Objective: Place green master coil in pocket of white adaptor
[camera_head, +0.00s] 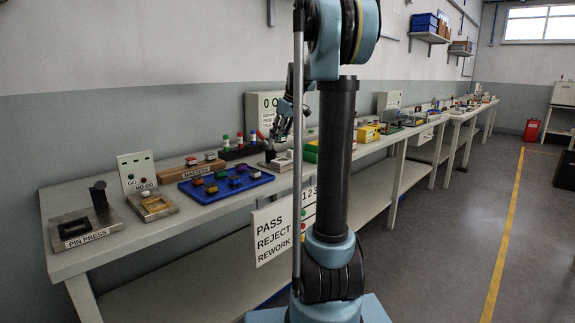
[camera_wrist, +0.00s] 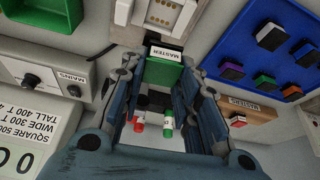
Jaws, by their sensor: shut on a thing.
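The green master coil (camera_wrist: 163,74), a block with a white MASTER label on its edge, is between my gripper's fingertips (camera_wrist: 165,66) in the wrist view. My gripper is shut on it, with a finger on each side. The white adaptor (camera_wrist: 161,12) is at the top of the wrist view, just beyond the coil, and the picture's edge cuts it off. I cannot tell whether coil and adaptor touch. In the head view my gripper (camera_head: 281,133) hangs over the bench behind my arm, and I cannot make out the coil there.
A blue tray (camera_wrist: 222,42) with several coloured coils lies to the right in the wrist view. The wooden MASTERS rack (camera_wrist: 263,110) stands near it. Red-capped and green-capped bottles (camera_wrist: 167,124) show below the coil. A MAINS box (camera_wrist: 40,77) is at left.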

